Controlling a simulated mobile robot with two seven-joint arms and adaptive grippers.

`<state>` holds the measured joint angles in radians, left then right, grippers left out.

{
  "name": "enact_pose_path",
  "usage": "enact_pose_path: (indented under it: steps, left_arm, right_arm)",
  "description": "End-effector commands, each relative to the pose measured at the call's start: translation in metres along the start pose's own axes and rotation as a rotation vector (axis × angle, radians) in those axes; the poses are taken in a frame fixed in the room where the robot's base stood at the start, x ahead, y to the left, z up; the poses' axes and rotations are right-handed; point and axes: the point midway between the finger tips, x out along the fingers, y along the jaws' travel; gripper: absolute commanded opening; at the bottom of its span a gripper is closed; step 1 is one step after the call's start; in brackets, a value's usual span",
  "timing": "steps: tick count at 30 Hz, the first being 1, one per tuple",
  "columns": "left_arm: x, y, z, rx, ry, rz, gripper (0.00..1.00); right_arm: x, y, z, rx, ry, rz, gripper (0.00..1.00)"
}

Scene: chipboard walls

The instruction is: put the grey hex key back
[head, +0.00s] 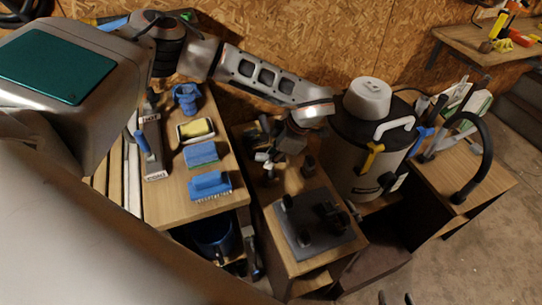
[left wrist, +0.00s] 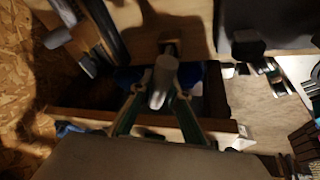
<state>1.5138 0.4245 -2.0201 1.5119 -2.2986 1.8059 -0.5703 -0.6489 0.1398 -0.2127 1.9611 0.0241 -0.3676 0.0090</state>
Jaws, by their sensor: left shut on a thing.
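My left gripper (head: 270,160) is over the back of the middle wooden table (head: 285,272). In the left wrist view its two green-lined fingers (left wrist: 158,108) close around a pale grey piece, which I take to be the grey hex key (left wrist: 163,80). Its full shape is hidden. In the head view a small pale bit shows at the fingers, too small to make out. A small dark brown block (head: 308,164) stands just right of the gripper. Two dark fingertips of my right gripper (head: 395,299) show apart at the bottom edge, with nothing seen between them.
A dark plate (head: 298,246) with black fixtures lies on the table's front. The left table (head: 165,205) holds blue brushes (head: 210,186), a yellow sponge (head: 196,128) and a blue clamp-like part (head: 186,97). A vacuum drum (head: 362,160) stands close on the right. A chipboard wall is behind.

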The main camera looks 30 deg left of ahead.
Motion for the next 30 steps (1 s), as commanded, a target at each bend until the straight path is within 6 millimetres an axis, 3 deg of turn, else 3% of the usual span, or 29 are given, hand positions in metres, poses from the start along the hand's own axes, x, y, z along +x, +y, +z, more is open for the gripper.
enact_pose_path:
  steps: [21, 30]
  left_arm:
    - [0.025, -0.003, 0.011, -0.001, 0.000, -0.001, 0.00]
    - [0.026, -0.003, 0.011, 0.000, 0.000, 0.000, 0.00]
  right_arm:
    - [0.006, -0.002, 0.011, 0.001, -0.002, -0.001, 0.40]
    - [0.007, -0.002, 0.014, 0.001, -0.006, -0.001, 0.40]
